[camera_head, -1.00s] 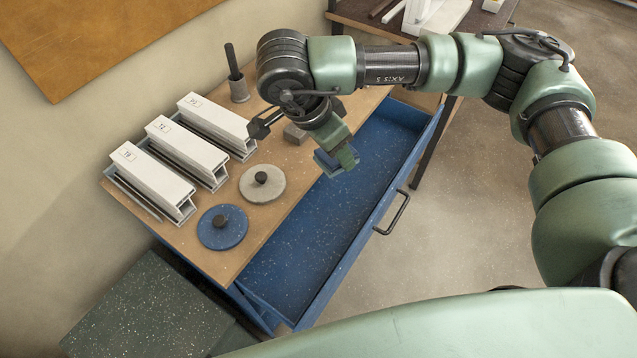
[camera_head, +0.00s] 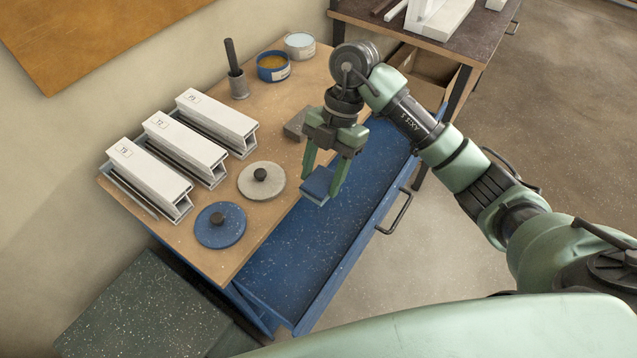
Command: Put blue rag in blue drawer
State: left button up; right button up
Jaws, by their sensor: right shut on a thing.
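The blue rag (camera_head: 318,184) is a small folded block between the fingers of my right gripper (camera_head: 320,186). The gripper points down and is shut on the rag. In the head view it holds the rag over the inner edge of the open blue drawer (camera_head: 292,250); the exact height above it is hard to tell. The drawer is pulled out from under the wooden bench top, and its visible floor is bare. My left gripper is not in view.
On the bench (camera_head: 232,262) stand several white profiles (camera_head: 160,175), a blue round lid (camera_head: 221,232), a grey round lid (camera_head: 255,186), a grey block (camera_head: 295,126), a blue tin (camera_head: 273,68) and a pale tin (camera_head: 299,46). The drawer handle (camera_head: 397,212) sticks out at the right.

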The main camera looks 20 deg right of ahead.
aim_at(325, 181)
jog(key=m, duration=0.1)
jog(key=f+m+t, duration=0.1)
jog(key=m, duration=0.2)
jog(key=shift+s+a+f+t+y, duration=0.2)
jog(key=shift+f+t+y, duration=0.1)
jog(key=m, duration=0.2)
jog(key=f+m+t, duration=0.1)
jog(key=m, duration=0.1)
jog(key=shift+s+f+t+b, duration=0.1)
jog(key=shift+t+b, duration=0.2)
jog(key=shift+f+m, duration=0.3)
notch_tip(325, 181, down, 20)
jog(key=shift+a+r+p, duration=0.1)
jog(key=shift+r+p, duration=0.1)
jog(key=shift+p, duration=0.15)
jog(key=o, duration=1.2)
jog(key=shift+r, duration=0.15)
